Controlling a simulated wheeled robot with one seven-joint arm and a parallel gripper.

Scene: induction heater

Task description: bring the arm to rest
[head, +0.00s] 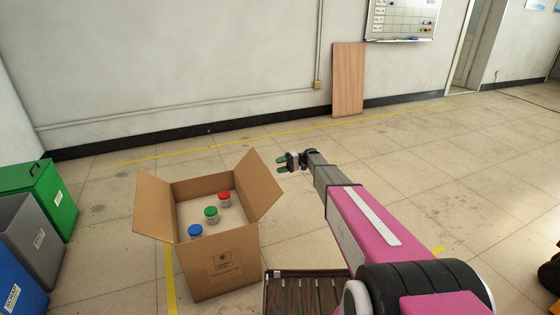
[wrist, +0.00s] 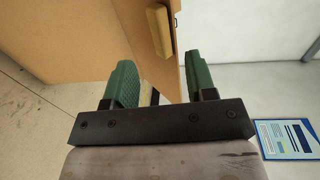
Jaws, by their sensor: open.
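My arm reaches forward from the lower right in the head view, with my gripper (head: 286,163) at its end. The gripper is held in the air just beyond the right flap of an open cardboard box (head: 220,272). In the wrist view my gripper (wrist: 158,82) shows two green fingers spread apart with nothing between them. Inside the box stand three small jars, one with a red lid (head: 224,196), one with a green lid (head: 211,212) and one with a blue lid (head: 195,230).
Green (head: 40,190), grey (head: 28,232) and blue (head: 15,285) bins stand at the left. A slatted dark surface (head: 305,292) lies below my arm. A wooden board (head: 348,80) leans on the back wall. The floor right of my arm is largely clear.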

